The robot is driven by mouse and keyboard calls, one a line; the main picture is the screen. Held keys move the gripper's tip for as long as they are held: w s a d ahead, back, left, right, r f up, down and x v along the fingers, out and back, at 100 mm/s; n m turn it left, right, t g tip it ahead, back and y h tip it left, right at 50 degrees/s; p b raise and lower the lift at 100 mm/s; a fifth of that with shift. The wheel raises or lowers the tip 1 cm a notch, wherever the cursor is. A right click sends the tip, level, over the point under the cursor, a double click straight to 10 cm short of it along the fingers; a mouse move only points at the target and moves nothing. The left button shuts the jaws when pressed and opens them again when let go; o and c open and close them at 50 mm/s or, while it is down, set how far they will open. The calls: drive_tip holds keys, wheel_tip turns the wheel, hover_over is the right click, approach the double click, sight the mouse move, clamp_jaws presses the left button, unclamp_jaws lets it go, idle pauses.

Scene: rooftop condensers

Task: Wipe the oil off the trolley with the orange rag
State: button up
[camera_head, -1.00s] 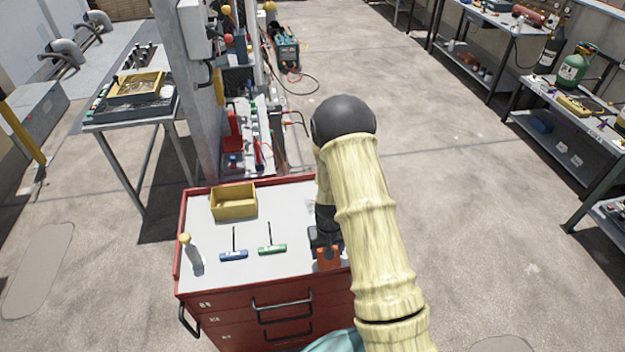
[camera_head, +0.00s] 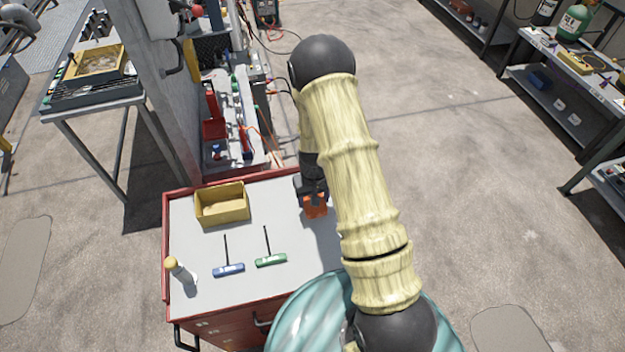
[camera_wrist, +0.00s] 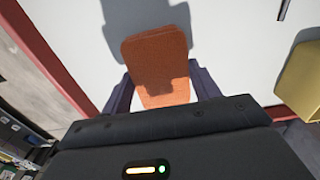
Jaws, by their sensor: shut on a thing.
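The red trolley (camera_head: 168,240) stands in front of me with a pale grey top. My gripper (camera_head: 312,188) is over the right part of that top, its fingers on both sides of the orange rag (camera_head: 316,208). In the wrist view the rag (camera_wrist: 156,60) is a folded orange pad between the dark fingers, over the pale top (camera_wrist: 240,40), with a shadow beside it. I cannot tell whether it touches the surface. I see no clear oil mark; my arm hides part of the top's right side.
A grey post stands behind left. Workbenches line the right; the floor between is clear.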

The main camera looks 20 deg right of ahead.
drive_tip(key=shift+w, duration=0.2)
drive_tip(key=shift+s+r, duration=0.1)
drive_tip(key=shift+r+m, duration=0.25)
drive_tip(key=shift+m, duration=0.05)
drive_tip(key=r+m+p, duration=0.1)
drive_tip(key=m, duration=0.1)
drive_tip(key=s+r+m+p, duration=0.1)
drive_tip(key=r+m, duration=0.1)
drive_tip(key=r+m+p, duration=0.1)
drive_tip(key=m, duration=0.1)
drive_tip(key=shift+s+d+r+m+p, duration=0.1)
drive_tip(key=shift+s+r+m+p, duration=0.2)
drive_tip(key=shift+p, duration=0.05)
drive_tip(key=shift+s+r+m, duration=0.2)
drive_tip(key=shift+r+m, duration=0.1)
drive_tip(key=shift+m, duration=0.6)
drive_tip(key=shift+f, duration=0.1)
